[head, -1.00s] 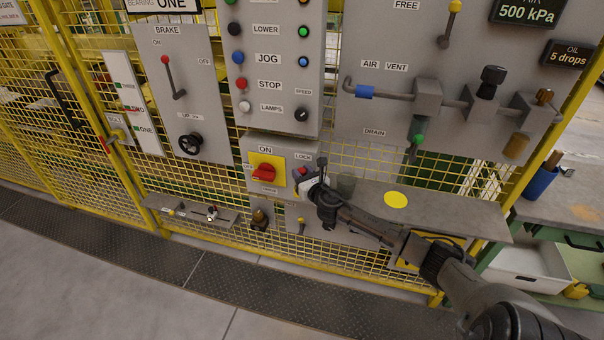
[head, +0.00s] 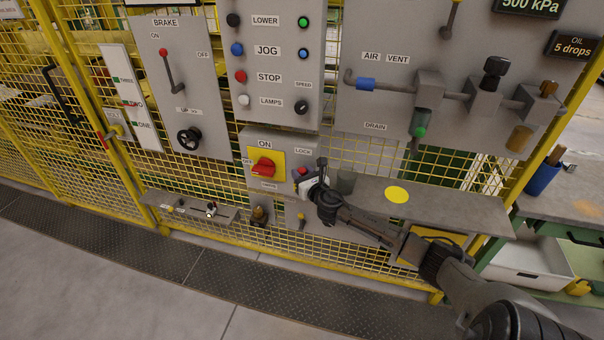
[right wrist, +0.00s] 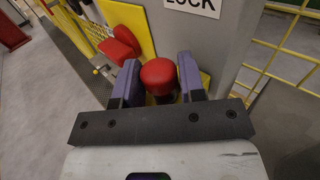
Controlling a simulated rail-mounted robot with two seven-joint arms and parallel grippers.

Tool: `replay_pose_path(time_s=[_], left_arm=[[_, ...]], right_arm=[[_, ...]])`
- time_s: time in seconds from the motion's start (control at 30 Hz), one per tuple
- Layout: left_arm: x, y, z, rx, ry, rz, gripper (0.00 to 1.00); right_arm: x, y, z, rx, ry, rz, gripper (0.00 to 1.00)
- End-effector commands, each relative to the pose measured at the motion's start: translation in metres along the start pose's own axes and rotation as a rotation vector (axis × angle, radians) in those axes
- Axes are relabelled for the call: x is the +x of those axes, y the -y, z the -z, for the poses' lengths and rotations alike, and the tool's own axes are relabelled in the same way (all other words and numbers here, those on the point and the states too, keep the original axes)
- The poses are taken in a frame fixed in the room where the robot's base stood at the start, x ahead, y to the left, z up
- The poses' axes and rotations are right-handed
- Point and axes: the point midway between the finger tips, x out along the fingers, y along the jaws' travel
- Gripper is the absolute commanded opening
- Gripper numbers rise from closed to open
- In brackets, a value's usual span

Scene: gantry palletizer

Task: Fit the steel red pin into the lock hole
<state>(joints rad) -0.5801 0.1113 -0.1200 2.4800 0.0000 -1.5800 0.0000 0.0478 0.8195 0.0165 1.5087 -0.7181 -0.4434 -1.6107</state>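The red pin (right wrist: 159,76) shows its round red head between the two fingers of my right gripper (right wrist: 160,85) in the right wrist view. The fingers stand on both sides of the head with no clear gap, so the gripper looks shut on it. In the head view the pin's red head (head: 303,171) is small, just below the LOCK label (head: 303,151), with my right gripper (head: 308,184) at it. The label also shows in the right wrist view (right wrist: 192,4). The lock hole is hidden, and I cannot tell whether the pin is in it. My left gripper is not in view.
A red rotary switch on a yellow plate (head: 280,157) is close left of the pin. A grey shelf (head: 450,208) with a yellow disc (head: 396,195) lies to the right. The yellow mesh fence (head: 370,157) stands behind. The floor in front is clear.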

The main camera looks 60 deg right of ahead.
Motion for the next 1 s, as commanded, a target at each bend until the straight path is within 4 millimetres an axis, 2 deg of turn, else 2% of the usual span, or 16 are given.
replay_pose_path(time_s=[0.03,0.23,0.57,0.77,1.0], left_arm=[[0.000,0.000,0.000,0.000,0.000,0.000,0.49],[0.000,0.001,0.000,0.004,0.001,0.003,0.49],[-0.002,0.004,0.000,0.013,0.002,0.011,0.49],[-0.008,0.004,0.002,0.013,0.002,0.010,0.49],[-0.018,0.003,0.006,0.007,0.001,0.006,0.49]], right_arm=[[0.000,0.000,-0.001,0.000,0.001,0.000,0.42],[0.000,0.000,-0.001,0.001,0.000,0.000,0.61],[-0.003,0.000,-0.001,0.000,-0.001,0.000,0.62],[-0.025,0.000,-0.001,0.000,-0.003,-0.002,0.62],[-0.068,0.000,0.000,0.000,-0.005,-0.002,0.62]])
